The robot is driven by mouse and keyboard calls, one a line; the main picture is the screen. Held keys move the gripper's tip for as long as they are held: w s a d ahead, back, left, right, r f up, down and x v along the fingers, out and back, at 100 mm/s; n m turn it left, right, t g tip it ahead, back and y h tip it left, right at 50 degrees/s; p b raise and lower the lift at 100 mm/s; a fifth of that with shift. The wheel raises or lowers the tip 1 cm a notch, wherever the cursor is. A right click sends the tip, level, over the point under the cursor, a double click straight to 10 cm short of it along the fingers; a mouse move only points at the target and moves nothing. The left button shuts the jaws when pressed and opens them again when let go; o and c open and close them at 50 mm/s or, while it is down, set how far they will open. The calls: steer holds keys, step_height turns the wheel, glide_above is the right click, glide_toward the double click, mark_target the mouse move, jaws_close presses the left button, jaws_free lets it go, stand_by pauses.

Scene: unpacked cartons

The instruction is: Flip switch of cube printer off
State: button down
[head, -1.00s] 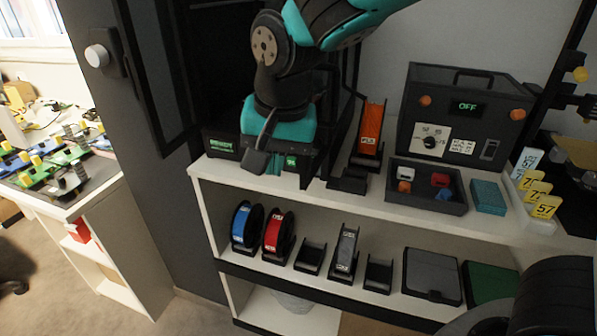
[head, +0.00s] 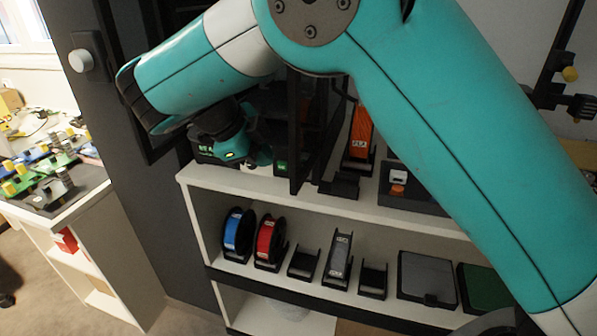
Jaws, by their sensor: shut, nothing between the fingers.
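The cube printer (head: 308,140), a black boxy frame, stands at the left end of the white shelf's top. A green-lit switch (head: 282,167) shows low on its front. Part of its green display (head: 205,150) shows at the left edge, mostly covered by my wrist. My gripper (head: 262,160) is in front of the printer, close to the left of the switch, with the fingers shut and empty. Whether it touches the printer cannot be told. My teal arm hides much of the printer's upper part.
The white shelf (head: 330,203) holds a blue spool (head: 238,232), a red spool (head: 270,240) and black holders below. A dark tray (head: 405,195) is partly behind my arm. A grey wall panel is at left.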

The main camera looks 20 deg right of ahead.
steer(key=x, duration=0.4)
steer(key=w+x, duration=0.1)
steer(key=x, duration=0.2)
steer(key=w+d+r+p+x, duration=0.1)
steer(key=x, duration=0.3)
steer(key=shift+w+d+f, duration=0.15)
steer(key=shift+w+f, duration=0.05)
steer(key=shift+w+d+f, duration=0.1)
steer(key=shift+w+d, duration=0.15)
steer(key=shift+w, duration=0.1)
